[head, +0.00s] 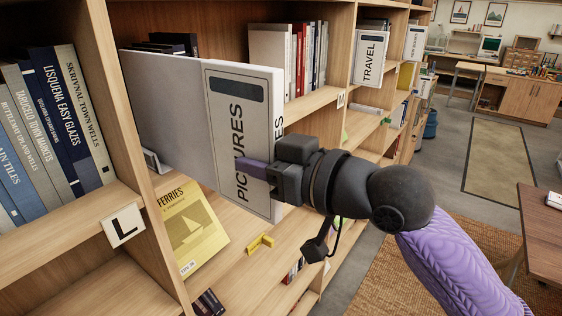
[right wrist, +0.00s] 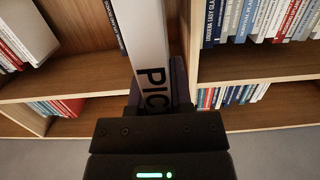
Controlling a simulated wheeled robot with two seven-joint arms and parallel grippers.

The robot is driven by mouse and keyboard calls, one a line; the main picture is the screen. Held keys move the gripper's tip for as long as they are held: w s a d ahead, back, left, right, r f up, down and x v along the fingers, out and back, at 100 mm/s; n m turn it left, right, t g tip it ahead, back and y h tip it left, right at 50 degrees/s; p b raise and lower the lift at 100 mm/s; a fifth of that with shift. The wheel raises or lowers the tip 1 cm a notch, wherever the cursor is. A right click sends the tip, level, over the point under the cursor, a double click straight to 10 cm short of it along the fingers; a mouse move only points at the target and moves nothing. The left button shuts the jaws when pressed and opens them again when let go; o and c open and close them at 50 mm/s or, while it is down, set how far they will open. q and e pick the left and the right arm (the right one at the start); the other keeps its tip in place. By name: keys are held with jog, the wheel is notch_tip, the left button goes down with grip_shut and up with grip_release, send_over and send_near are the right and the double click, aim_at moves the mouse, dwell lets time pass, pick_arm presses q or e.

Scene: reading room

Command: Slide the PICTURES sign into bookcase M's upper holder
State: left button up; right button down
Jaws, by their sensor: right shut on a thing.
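The PICTURES sign (head: 160,100) is a large pale slab with a grey label and black lettering on its face and near edge. My right gripper (head: 262,176) is shut on its near end, low down, and holds it upright at the front of the middle bookcase. The slab reaches back left, overlapping the shelf opening. In the right wrist view the sign's white edge (right wrist: 152,45) runs away from the jaws between bookcase parts. The small tag on the middle bookcase's shelf edge (head: 340,99) is too small to read surely. I cannot make out the upper holder. My left gripper is out of view.
The left bookcase carries an L tag (head: 123,226) and blue and grey books. A yellow FERRIES book (head: 192,228) and a yellow bracket (head: 260,244) lie on the shelf below the sign. A TRAVEL sign (head: 370,57) stands farther right. A table (head: 540,215) is at right.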

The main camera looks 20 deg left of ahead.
jog(key=x, duration=1)
jog(key=shift+a+r+p, duration=0.2)
jog(key=shift+r+p, duration=0.1)
jog(key=shift+r, duration=0.05)
jog(key=shift+x, duration=0.8)
jog(key=shift+r, duration=0.1)
grip_release()
jog(key=v, duration=0.3)
jog(key=p+v, duration=0.1)
jog(key=v, duration=0.3)
jog(key=f+p+v, duration=0.1)
jog(key=v, duration=0.3)
jog(key=shift+d, duration=0.1)
